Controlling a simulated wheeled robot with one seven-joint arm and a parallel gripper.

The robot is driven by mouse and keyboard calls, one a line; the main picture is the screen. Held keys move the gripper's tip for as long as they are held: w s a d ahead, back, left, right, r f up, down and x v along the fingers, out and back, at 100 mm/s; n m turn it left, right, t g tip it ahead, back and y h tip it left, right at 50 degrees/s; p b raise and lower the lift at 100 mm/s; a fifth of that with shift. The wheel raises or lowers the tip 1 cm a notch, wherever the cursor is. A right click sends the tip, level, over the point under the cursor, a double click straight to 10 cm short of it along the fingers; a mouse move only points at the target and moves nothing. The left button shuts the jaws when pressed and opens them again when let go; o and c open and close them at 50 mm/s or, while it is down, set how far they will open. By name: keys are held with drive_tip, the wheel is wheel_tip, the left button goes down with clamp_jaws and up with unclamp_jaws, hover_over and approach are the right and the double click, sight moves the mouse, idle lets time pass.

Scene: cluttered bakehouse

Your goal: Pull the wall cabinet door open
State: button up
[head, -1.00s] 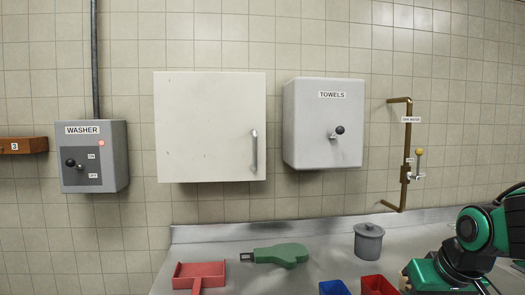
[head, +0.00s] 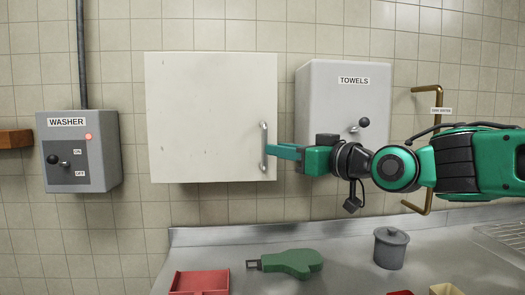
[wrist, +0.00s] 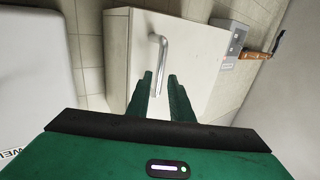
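The white wall cabinet (head: 208,115) hangs on the tiled wall with its door shut. Its metal bar handle (head: 264,146) runs upright near the door's right edge. My green gripper (head: 272,152) reaches in from the right with its fingertips close to the handle. In the wrist view the cabinet door (wrist: 195,60) fills the middle. The handle (wrist: 157,65) stands ahead of the two fingers (wrist: 160,82), with its far part seen between and beyond them. The fingers are apart with a gap between them.
The grey TOWELS box (head: 340,95) hangs right of the cabinet, behind my arm. The WASHER switch box (head: 80,150) is on the left. A brass pipe (head: 426,88) is at the right.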

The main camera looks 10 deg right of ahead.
sight(265, 163)
drive_tip(key=x, duration=0.6)
drive_tip(key=shift+w+a, duration=0.1)
drive_tip(key=shift+w, duration=0.1)
clamp_jaws()
